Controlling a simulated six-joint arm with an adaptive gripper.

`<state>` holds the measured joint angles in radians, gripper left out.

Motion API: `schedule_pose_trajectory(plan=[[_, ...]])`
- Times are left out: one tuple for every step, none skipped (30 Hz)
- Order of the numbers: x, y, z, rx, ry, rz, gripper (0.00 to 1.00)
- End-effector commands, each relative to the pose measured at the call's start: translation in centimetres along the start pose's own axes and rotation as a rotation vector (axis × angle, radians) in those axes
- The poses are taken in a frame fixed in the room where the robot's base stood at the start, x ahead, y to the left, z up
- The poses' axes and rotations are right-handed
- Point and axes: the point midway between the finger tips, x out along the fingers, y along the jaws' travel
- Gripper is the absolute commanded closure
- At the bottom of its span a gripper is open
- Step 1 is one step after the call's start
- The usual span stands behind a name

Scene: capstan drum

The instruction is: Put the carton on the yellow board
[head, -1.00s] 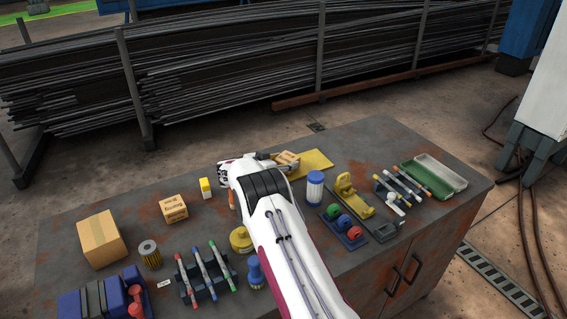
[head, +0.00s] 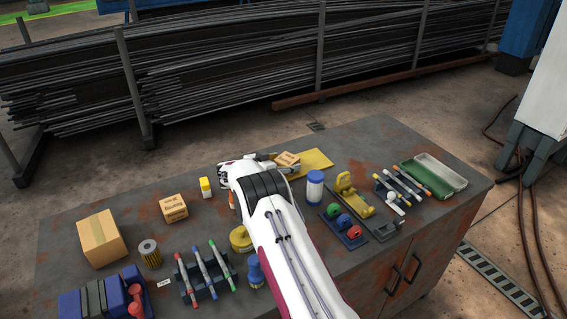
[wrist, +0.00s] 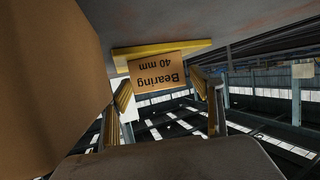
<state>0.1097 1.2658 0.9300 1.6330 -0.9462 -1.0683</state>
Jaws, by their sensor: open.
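A small tan carton (head: 288,159) sits on the left part of the yellow board (head: 316,160) at the far side of the bench. In the wrist view, the carton (wrist: 157,73) shows upside-down "Bearing 40 mm" print and meets the yellow board (wrist: 205,45). My gripper (head: 272,163) is at the carton, partly hidden behind my arm. In the wrist view, my gripper (wrist: 163,85) has its fingers apart on either side of the carton. Whether a finger still touches it is unclear.
A similar carton (head: 173,208), a bigger box (head: 101,238) and a yellow bottle (head: 205,187) stand left. A white-and-blue jar (head: 315,187), yellow holder (head: 346,188) and green tray (head: 433,175) are right. A large brown surface fills the wrist view's left.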

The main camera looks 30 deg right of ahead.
Motion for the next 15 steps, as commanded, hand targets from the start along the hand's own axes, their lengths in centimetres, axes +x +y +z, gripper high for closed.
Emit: schedule_pose_trajectory(plan=[[0.0, 0.0, -0.1, 0.0, 0.0, 0.0, 0.35], [-0.1, 0.0, -0.1, 0.0, 0.0, 0.0, 0.35], [-0.1, 0.0, -0.2, 0.0, 0.0, 0.0, 0.35], [-0.1, 0.0, -0.3, 0.0, 0.0, 0.0, 0.35], [-0.2, 0.0, -0.3, 0.0, 0.0, 0.0, 0.35], [-0.4, 0.0, -0.3, -0.001, 0.0, 0.0, 0.35], [-0.5, 0.0, -0.3, 0.0, 0.0, 0.0, 0.35], [-0.7, -0.1, -0.3, 0.0, 0.0, -0.001, 0.35], [-0.9, -0.1, -0.3, 0.0, 0.0, -0.001, 0.35], [-1.1, -0.1, -0.4, 0.0, 0.0, -0.001, 0.35], [-1.4, -0.1, -0.4, 0.0, 0.0, -0.001, 0.35], [-1.7, -0.1, -0.4, -0.001, 0.0, -0.002, 0.35], [-2.0, -0.1, -0.3, -0.002, 0.0, -0.002, 0.35], [-2.3, -0.1, -0.3, -0.002, -0.001, -0.002, 0.35], [-2.7, -0.1, -0.4, 0.0, 0.0, -0.002, 0.35]])
